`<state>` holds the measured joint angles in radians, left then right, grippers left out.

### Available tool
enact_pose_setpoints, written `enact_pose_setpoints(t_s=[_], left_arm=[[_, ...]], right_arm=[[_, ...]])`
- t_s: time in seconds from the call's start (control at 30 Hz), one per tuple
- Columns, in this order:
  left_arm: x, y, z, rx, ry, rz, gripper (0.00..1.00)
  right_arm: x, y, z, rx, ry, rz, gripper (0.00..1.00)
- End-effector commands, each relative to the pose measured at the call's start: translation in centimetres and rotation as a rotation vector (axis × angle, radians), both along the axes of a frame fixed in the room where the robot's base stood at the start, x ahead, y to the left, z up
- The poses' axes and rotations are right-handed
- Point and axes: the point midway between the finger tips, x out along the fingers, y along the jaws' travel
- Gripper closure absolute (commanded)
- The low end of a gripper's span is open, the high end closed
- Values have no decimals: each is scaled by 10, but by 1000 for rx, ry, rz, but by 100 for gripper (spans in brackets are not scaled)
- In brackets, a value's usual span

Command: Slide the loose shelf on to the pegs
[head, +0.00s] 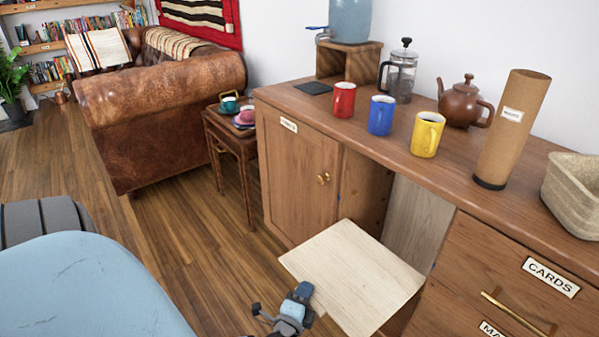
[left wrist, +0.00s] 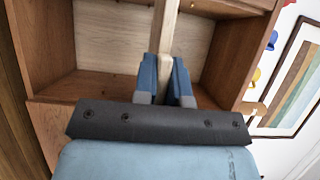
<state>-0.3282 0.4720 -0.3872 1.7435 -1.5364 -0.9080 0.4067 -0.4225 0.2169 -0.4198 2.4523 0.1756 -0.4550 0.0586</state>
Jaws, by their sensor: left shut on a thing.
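The loose shelf (head: 350,275) is a pale wooden board, held flat in front of the cabinet's open bay (head: 367,188). My left gripper (head: 304,294) is shut on its near left edge. In the left wrist view the shelf (left wrist: 166,32) shows edge-on between the blue fingers of my left gripper (left wrist: 166,82). Behind it is the bay with its pale back panel (left wrist: 108,38) and brown side walls. The shelf hides the lower part of the bay in the head view. I cannot make out the pegs clearly. My right gripper is not in view.
The bay lies between a closed cabinet door (head: 300,175) and drawers (head: 510,285). The counter above carries red (head: 344,100), blue (head: 380,116) and yellow (head: 426,134) mugs, a teapot (head: 465,103) and a cardboard tube (head: 512,130). A small side table (head: 230,143) stands left; floor before it is clear.

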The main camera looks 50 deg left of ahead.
Motion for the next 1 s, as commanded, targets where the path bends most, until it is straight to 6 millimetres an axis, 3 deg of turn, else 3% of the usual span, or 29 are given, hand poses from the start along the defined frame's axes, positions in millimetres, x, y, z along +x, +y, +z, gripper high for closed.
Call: enact_pose_setpoints(t_s=[1.0], left_arm=[[61, -5, 0, -1, -2, 1, 100]], right_arm=[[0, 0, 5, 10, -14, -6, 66]])
